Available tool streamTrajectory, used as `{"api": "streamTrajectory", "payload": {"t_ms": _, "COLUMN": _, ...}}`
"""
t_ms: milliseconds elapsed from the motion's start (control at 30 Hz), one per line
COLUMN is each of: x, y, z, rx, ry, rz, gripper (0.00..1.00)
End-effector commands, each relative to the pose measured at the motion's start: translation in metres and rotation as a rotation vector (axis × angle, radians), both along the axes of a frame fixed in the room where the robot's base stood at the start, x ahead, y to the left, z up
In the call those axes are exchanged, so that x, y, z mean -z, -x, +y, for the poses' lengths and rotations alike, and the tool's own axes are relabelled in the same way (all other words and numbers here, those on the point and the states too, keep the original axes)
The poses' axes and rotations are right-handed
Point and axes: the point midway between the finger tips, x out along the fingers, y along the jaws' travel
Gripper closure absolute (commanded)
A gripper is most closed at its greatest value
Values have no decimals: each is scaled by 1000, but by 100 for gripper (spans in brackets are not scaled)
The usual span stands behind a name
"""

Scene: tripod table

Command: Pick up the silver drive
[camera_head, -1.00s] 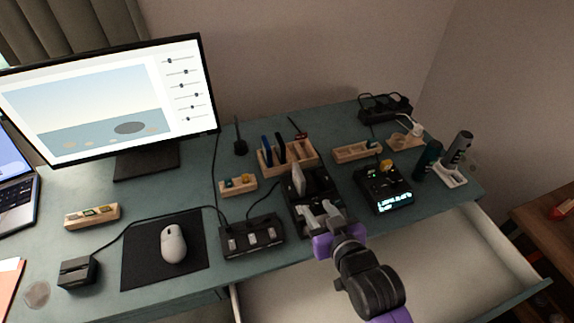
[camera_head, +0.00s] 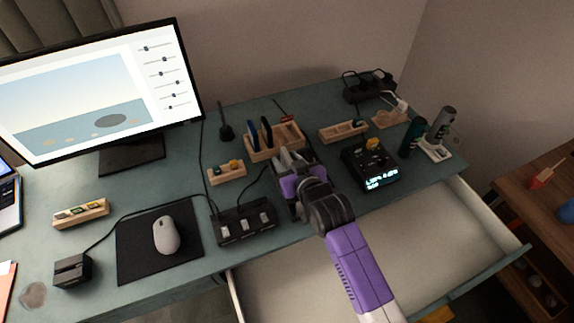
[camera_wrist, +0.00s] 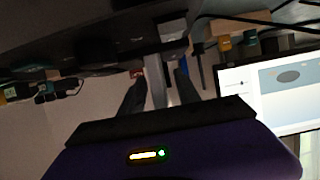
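The silver drive (camera_wrist: 156,82) shows in the wrist view as a pale upright slab between the two dark fingers of my gripper (camera_wrist: 160,95). A narrow dark gap shows beside it on the right, so the fingers are around it but do not look closed on it. In the head view my gripper (camera_head: 293,158) is over the black dock, fingers spread, in front of the wooden rack. There my gripper and arm hide most of the drive and the dock.
The wooden rack (camera_head: 262,152) with dark and blue drives stands just behind my gripper. A black hub (camera_head: 245,224) is to the left, a device with a lit display (camera_head: 378,180) to the right. An open drawer (camera_head: 400,245) lies in front, below the desk.

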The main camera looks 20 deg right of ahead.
Motion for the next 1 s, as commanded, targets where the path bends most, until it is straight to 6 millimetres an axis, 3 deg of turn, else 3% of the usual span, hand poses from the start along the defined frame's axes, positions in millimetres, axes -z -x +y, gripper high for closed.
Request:
{"api": "streamTrajectory", "payload": {"t_ms": 200, "x": 0, "y": 0, "z": 0, "rx": 0, "ry": 0, "rz": 0, "gripper": 63}}
{"api": "streamTrajectory", "payload": {"t_ms": 400, "x": 0, "y": 0, "z": 0, "rx": 0, "ry": 0, "rz": 0, "gripper": 100}}
{"api": "streamTrajectory", "payload": {"t_ms": 800, "x": -1, "y": 0, "z": 0, "rx": 0, "ry": 0, "rz": -1, "gripper": 100}}
{"api": "streamTrajectory", "payload": {"t_ms": 1000, "x": -12, "y": -1, "z": 0, "rx": 0, "ry": 0, "rz": -3, "gripper": 100}}
